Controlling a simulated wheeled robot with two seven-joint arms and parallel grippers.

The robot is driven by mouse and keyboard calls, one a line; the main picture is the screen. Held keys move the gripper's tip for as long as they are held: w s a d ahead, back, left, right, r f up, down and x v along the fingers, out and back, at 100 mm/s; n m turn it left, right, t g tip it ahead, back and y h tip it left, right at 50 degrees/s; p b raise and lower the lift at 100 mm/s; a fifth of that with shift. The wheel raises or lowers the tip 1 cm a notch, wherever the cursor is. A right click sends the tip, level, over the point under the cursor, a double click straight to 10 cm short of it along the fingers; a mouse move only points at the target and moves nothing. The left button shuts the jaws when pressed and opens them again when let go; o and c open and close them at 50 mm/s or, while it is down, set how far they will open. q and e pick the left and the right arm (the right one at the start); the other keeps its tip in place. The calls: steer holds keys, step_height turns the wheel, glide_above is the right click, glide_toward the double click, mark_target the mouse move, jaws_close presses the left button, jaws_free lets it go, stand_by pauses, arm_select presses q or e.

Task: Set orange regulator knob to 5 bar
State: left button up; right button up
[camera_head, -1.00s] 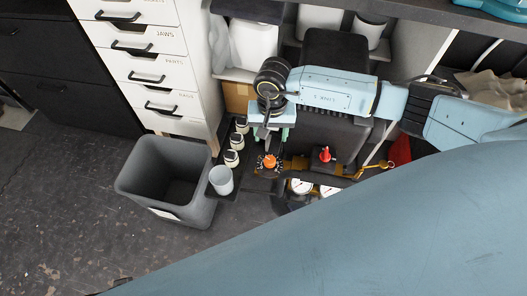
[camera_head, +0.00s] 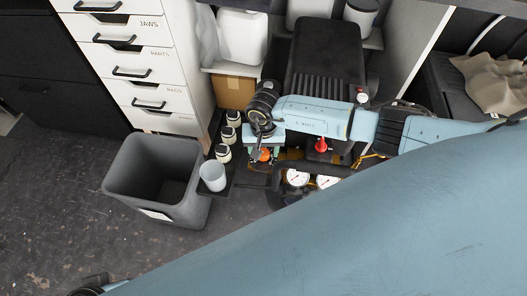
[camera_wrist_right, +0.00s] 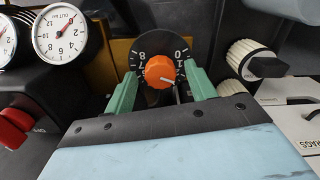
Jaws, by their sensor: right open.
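The orange regulator knob (camera_wrist_right: 160,71) sits on a black dial plate (camera_wrist_right: 161,42) with white numbers. A small pale mark shows on its lower edge in the right wrist view. In the head view the knob (camera_head: 264,155) is partly hidden by my right gripper (camera_head: 263,147). My right gripper's green fingertips are apart, one on each side of the knob; I cannot tell whether they touch it. A round outlet gauge (camera_wrist_right: 61,33) with a red needle is left of the knob in the wrist view. My left gripper is not in view.
A red knob (camera_head: 321,145) and two white gauges (camera_head: 297,177) lie to the right in the head view. Several jars, a grey cup (camera_head: 213,176) and a grey bin (camera_head: 120,174) stand to the left.

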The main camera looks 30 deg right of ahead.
steer(key=shift+f, duration=0.2)
steer(key=c, duration=1)
steer(key=shift+o, duration=0.2)
